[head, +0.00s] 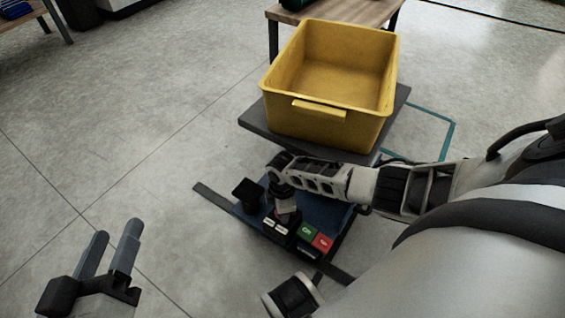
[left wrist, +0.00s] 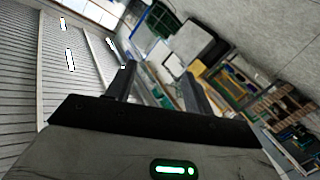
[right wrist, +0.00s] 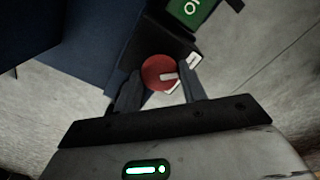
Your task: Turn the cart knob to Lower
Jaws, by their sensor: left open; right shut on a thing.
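The cart (head: 255,122) has a dark top plate, a blue base and a control panel at its near end. A red round knob (right wrist: 154,69) with a white pointer mark sits on the panel in the right wrist view. My right gripper (right wrist: 159,80) has its fingers on both sides of the knob, shut on it. In the head view this gripper (head: 286,213) reaches down to the panel and hides the knob. White labels (head: 268,222) show beside it, too small to read. My left gripper (head: 118,232) is open and empty above the floor, away from the cart.
A yellow bin (head: 335,118) stands on the cart's top plate. A green button (head: 307,232) and a red button (head: 322,242) lie to the right of the knob area. A wooden table (head: 365,12) stands behind. The floor at left is clear.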

